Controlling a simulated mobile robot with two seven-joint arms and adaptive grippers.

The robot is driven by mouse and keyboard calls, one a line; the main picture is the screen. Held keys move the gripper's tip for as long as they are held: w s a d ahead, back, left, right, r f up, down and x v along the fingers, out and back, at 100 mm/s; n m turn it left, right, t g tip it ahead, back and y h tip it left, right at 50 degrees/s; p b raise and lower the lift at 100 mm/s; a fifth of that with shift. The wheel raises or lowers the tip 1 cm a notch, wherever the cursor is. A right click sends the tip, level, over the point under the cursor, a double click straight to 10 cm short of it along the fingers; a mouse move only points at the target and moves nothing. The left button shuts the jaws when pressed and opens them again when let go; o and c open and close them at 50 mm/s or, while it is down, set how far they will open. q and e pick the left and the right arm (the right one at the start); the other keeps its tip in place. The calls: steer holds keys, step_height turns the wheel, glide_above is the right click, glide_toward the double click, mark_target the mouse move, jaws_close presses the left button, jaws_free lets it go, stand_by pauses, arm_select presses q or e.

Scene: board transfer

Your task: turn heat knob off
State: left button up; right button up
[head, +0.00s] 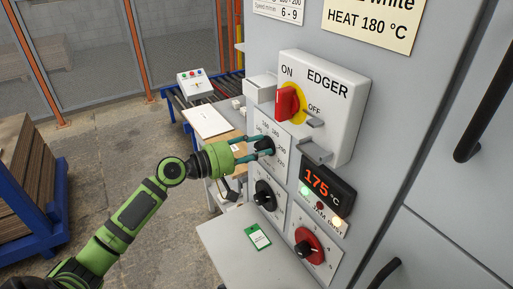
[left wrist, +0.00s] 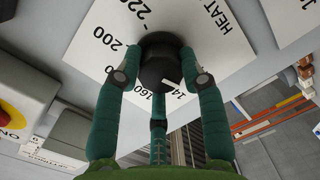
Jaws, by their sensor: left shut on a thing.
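The black heat knob (head: 265,145) sits on a white dial plate on the grey machine front. In the left wrist view the knob (left wrist: 158,50) is ringed by printed numbers, with 140, 160, 200 and 220 readable, and the word HEAT. Its white mark faces the 140 side. My left gripper (head: 256,149) is shut on the knob, its teal fingers around it; the fingers also show in the wrist view (left wrist: 160,80). The fingers hide part of the dial. My right gripper is not in view.
Above is the EDGER box (head: 345,110) with a red rotary switch (head: 288,102). A display (head: 325,187) reads 175 °C, with small lamps below. Lower are another black knob (head: 264,195) and a red-plated knob (head: 307,246). A green tag (head: 258,236) lies on the grey shelf (head: 225,232).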

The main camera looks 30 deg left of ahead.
arm_select(q)
steer(key=shift+s+d+f+n, duration=0.15)
steer(key=shift+f+n, duration=0.15)
steer(key=shift+n, duration=0.4)
steer(key=o, duration=1.1)
steer(key=shift+o, duration=0.2)
steer(key=shift+r, duration=0.15)
steer(key=f+v, duration=0.1)
steer(key=v, duration=1.1)
steer(key=shift+r, duration=0.5)
